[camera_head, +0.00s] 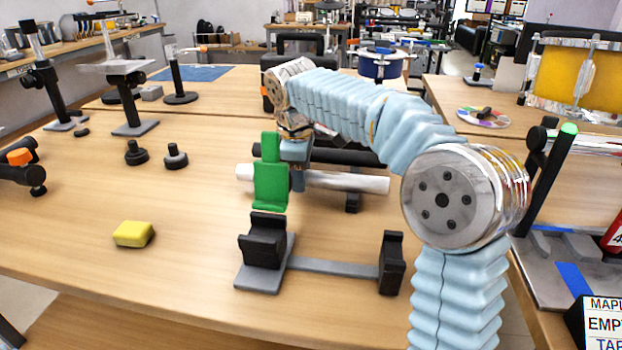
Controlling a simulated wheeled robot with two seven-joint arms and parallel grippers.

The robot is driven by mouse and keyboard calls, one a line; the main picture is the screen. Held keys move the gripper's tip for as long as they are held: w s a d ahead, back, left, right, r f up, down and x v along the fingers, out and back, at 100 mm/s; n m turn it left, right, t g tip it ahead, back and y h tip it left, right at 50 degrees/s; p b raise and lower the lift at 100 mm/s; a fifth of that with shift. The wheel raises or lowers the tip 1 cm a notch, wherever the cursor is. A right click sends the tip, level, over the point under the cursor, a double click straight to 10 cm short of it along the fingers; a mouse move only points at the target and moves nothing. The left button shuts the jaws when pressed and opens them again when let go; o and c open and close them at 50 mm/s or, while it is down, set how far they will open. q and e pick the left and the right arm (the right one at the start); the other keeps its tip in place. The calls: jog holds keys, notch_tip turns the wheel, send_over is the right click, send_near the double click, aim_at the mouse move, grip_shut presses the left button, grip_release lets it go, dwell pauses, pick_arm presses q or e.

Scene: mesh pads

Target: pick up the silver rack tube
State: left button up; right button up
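The silver rack tube (345,182) lies level across the middle of the table, pale and shiny, with its left end showing beside a green piece. My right arm comes in from the right and bends down to the tube. My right gripper (283,180) is at the tube's left part, with a green pad in front of it. The pad and the wrist hide part of the tube. I cannot tell whether the fingers are around it or touching it. My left gripper is out of view.
A low rack with two black cradles (265,240) joined by a grey bar (335,267) stands in front, its cradles empty. A dark tube (350,157) lies behind the silver one. A yellow block (133,234) and two black knobs (136,153) are at left. The front-left table is mostly clear.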

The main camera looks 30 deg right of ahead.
grip_shut()
